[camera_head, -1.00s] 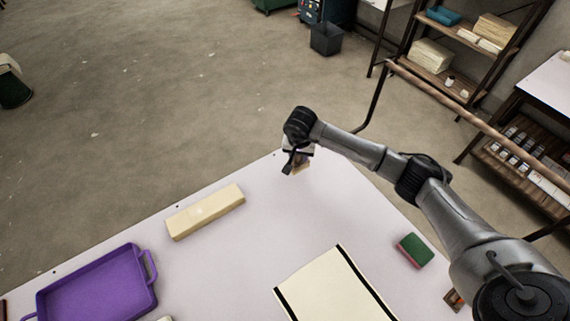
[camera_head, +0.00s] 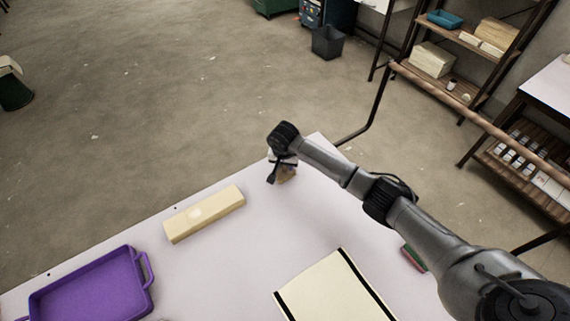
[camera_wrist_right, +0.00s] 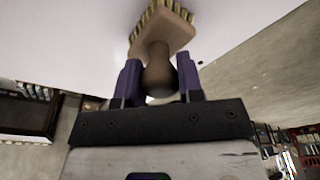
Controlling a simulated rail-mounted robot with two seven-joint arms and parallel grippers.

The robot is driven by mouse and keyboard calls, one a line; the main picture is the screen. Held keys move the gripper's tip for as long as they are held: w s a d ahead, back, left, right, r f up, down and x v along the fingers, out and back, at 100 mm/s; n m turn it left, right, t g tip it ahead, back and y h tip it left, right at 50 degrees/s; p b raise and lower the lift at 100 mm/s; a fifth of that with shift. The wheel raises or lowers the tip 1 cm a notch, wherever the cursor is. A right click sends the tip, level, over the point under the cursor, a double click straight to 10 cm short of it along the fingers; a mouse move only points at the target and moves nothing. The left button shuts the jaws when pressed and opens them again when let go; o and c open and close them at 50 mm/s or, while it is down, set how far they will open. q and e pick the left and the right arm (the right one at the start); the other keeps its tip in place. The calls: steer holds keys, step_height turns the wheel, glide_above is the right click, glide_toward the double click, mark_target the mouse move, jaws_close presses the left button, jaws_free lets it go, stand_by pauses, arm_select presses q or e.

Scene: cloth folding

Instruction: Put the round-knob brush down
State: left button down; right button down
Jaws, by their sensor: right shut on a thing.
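The round-knob brush (camera_wrist_right: 165,28) has a brown wooden body, a round knob and pale bristles. In the right wrist view its knob sits between the two purple fingers of my right gripper (camera_wrist_right: 158,78), which is shut on it. The bristles face the white table surface; I cannot tell whether they touch it. In the head view my right gripper (camera_head: 280,168) is near the far edge of the table, and the brush (camera_head: 287,174) shows small and partly hidden beneath it. My left gripper is out of view.
On the white table (camera_head: 225,258) are a cream block (camera_head: 204,214), a purple tray (camera_head: 92,293), a cream cloth or board with black borders (camera_head: 330,292) and a green-and-red sponge (camera_head: 413,258), partly behind my arm. The table is clear between the block and my right arm.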

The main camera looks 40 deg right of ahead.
mark_target(284, 175)
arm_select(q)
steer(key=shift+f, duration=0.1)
arm_select(e)
steer(key=shift+d, duration=0.1)
steer(key=c, duration=0.8)
jaws_free()
steer(key=shift+f, duration=0.1)
steer(key=shift+o, duration=0.2)
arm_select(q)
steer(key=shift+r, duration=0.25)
arm_select(e)
steer(key=shift+r, duration=0.25)
arm_select(q)
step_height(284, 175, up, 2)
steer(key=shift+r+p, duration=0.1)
steer(key=shift+p, duration=1.1)
arm_select(e)
step_height(284, 175, up, 12)
steer(key=s+a, duration=0.1)
steer(key=shift+s+a+f, duration=0.15)
steer(key=shift+a, duration=0.2)
